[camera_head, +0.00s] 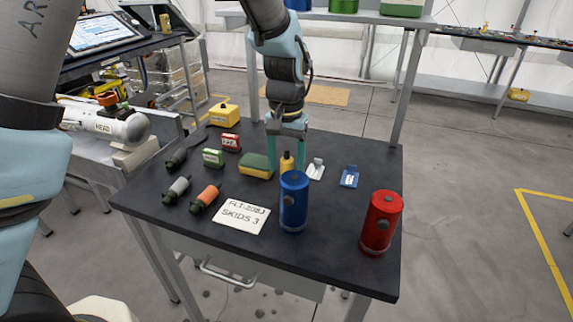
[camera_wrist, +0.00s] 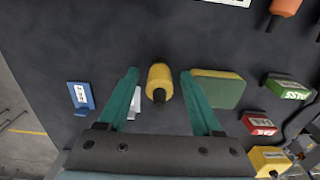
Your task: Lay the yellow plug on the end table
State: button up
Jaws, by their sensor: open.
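In the wrist view the yellow plug (camera_wrist: 159,78) has a dark tip and lies between the green fingers. My gripper (camera_head: 286,160) is open above the table, with one finger on each side of the plug. In the wrist view gaps show between the plug and both fingers of my gripper (camera_wrist: 160,80). I cannot tell which table is the end table.
A blue cylinder (camera_head: 294,205) and a red cylinder (camera_head: 381,222) stand at the front. A yellow-green sponge (camera_head: 257,167) is left of the plug; a white item (camera_head: 316,169) and blue tag (camera_head: 349,177) are right. A sign card (camera_head: 241,216) lies in front.

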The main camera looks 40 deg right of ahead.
notch_tip(320, 180, up, 12)
jog(key=shift+f+b, duration=0.2)
jog(key=shift+b, duration=0.7)
jog(key=w+a+f+n, duration=0.2)
jog(key=w+a, duration=0.4)
jog(key=a, duration=0.3)
jog(key=w+a+f+n, duration=0.25)
jog(key=w+a, duration=0.25)
jog(key=a, duration=0.4)
jog(key=s+a+f+n, duration=0.1)
jog(key=a+f+n, duration=0.1)
jog(key=a, duration=0.9)
jog(key=s+a+f+n+t, duration=0.1)
jog(key=a+f+n, duration=0.1)
jog(key=a, duration=1)
jog(key=shift+n+t, duration=0.3)
jog(key=shift+n, duration=0.55)
